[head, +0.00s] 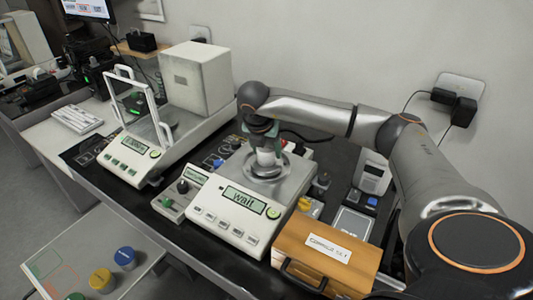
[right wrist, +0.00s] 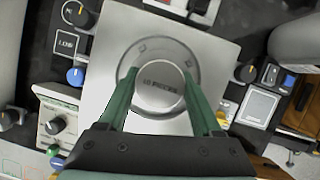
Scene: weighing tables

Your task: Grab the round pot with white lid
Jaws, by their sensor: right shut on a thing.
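The round pot with a pale, whitish lid (right wrist: 160,86) is between the green fingers of my right gripper (right wrist: 158,92) in the right wrist view; small print on the lid is too blurred to read. In the head view my right gripper (head: 265,146) points down over the front balance, shut on the pot (head: 266,158). The pot is upright at the round weighing pan (head: 265,172); I cannot tell whether it touches the pan. The gripper hides part of the pot in the head view. My left gripper is not in view.
The front balance (head: 232,215) displays "WAIT". A second balance with a raised glass frame (head: 130,165) stands to the left. A wooden box (head: 325,250) is at the front right. Pots with yellow (head: 101,278), blue (head: 125,257) and green lids stand on the low table at lower left.

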